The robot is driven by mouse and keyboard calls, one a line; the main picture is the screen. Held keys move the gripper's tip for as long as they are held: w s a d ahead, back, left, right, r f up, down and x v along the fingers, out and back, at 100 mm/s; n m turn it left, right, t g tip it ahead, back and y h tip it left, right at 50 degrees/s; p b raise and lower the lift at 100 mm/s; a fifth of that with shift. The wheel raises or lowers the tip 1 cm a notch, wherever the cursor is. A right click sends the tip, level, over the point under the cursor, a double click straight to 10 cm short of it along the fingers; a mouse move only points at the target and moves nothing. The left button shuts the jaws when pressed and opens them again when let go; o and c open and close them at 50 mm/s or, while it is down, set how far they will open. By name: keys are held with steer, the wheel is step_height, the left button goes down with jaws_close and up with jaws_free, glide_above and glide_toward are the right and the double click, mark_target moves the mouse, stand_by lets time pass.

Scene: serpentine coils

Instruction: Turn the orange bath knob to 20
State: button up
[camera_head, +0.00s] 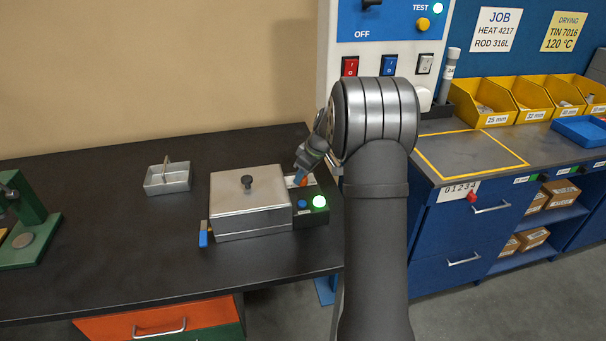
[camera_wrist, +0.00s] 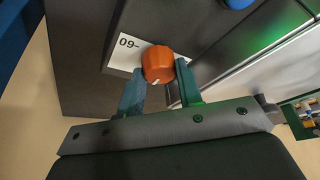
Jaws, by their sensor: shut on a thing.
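The orange bath knob (camera_wrist: 158,65) sits between the two fingers of my gripper (camera_wrist: 160,85) in the wrist view, and the gripper is shut on it. The knob has a white pointer mark near its lower edge in that view. A white label beside it reads "09-", and the rest of the scale is hidden. In the head view the orange knob (camera_head: 302,182) shows small at the tip of my gripper (camera_head: 300,177), on the control panel at the right of the steel bath (camera_head: 250,202). Its setting cannot be read there.
A tall white switch panel (camera_head: 335,70) stands behind.

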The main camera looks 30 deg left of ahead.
steer(key=shift+n, duration=0.4)
steer(key=o, duration=1)
steer(key=shift+c, duration=0.2)
steer(key=v, duration=0.4)
steer(key=shift+w+d+r, duration=0.1)
steer(key=shift+r, duration=0.25)
steer(key=d, duration=1.2)
steer(key=shift+w, duration=0.45)
steer(key=shift+d+r, duration=0.1)
